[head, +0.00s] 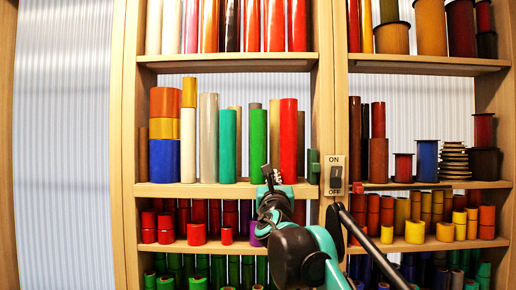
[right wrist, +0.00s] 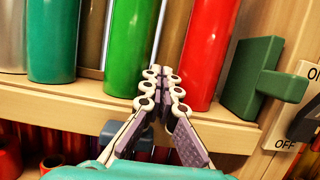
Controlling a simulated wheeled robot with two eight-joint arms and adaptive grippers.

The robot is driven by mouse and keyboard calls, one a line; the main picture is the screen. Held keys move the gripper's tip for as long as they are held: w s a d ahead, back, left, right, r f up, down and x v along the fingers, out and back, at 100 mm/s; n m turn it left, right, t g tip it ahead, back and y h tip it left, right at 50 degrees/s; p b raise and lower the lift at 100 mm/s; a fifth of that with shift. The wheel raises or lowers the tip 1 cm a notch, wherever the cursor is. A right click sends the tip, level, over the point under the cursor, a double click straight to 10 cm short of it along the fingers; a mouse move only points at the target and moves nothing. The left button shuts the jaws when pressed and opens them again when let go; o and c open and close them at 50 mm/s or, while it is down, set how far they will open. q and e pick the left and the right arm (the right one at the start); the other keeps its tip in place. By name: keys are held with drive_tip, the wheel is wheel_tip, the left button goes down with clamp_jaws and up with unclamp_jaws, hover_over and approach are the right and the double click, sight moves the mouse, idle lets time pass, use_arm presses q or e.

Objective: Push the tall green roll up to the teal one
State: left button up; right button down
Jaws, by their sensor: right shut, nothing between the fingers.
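The tall green roll (head: 257,143) stands upright on the middle shelf, right of the teal roll (head: 227,146). A narrow gap separates the two. In the right wrist view the green roll (right wrist: 132,45) and the teal roll (right wrist: 52,38) also stand apart, with a brown roll visible behind the gap. My right gripper (head: 268,174) is shut and empty at the shelf's front edge. In the right wrist view its fingertips (right wrist: 161,82) are by the lower right side of the green roll, in front of the gap before the red roll. Whether they touch the green roll I cannot tell. My left gripper is out of view.
A tall red roll (head: 288,138) stands close to the right of my fingers. A grey roll (head: 208,137) stands left of the teal one. Shorter rolls fill the shelf below.

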sight(259, 177)
drive_tip(key=shift+a, duration=0.2)
drive_tip(key=shift+a+p, duration=0.65)
drive_tip(key=shift+a, duration=1.05)
drive_tip(key=shift+a, duration=0.1)
drive_tip(key=shift+s, duration=0.1)
idle(0.4)
drive_tip(key=shift+s, duration=0.4)
drive_tip(key=shift+s+b, duration=0.3)
drive_tip(key=shift+s, duration=1.5)
drive_tip(key=shift+s+f, duration=0.1)
